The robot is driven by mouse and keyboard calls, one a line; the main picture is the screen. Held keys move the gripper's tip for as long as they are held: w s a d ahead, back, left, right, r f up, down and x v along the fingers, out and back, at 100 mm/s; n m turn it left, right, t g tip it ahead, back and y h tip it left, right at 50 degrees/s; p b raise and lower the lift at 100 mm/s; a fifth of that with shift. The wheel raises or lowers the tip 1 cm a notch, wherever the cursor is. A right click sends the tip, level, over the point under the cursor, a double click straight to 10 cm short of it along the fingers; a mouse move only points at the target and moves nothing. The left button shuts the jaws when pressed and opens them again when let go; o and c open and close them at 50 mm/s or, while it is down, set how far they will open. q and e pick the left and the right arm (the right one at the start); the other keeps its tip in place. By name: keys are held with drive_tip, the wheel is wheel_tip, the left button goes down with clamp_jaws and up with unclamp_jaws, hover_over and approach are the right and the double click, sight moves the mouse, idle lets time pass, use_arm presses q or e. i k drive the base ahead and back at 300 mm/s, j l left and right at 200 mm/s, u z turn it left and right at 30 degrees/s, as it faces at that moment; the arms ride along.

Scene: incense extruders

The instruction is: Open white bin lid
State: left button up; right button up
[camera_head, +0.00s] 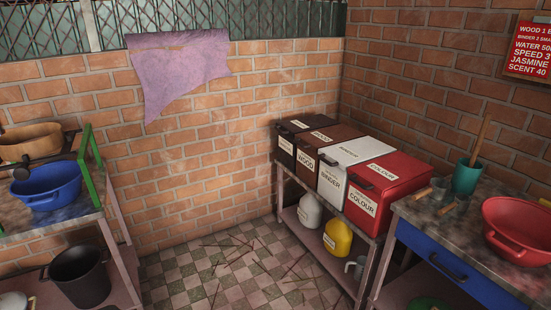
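The white bin (334,186) stands on the upper level of a shelf in the corner, with a "BINDER" label on its front. Its white lid (358,150) lies flat on top and looks shut, with a dark handle (328,159) near the front edge. A brown bin labelled "WOOD" (305,161) stands to its left. A red bin labelled "COLOUR" (362,202) stands to its right. The bins are close together in a row. Neither of my grippers shows in the head view.
A table (412,207) with a red basin (519,226), teal cup (467,176) and small glasses stands at the right. A left shelf holds a blue basin (47,188). Jugs stand under the bins. The tiled floor (232,270) between has scattered thin sticks.

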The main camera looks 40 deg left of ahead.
sight(350, 153)
drive_tip(key=u, duration=1)
drive_tip(key=i+j+z, duration=0.15)
drive_tip(key=i, duration=0.2)
drive_tip(key=i+j+z, duration=0.15)
drive_tip(key=i, duration=0.2)
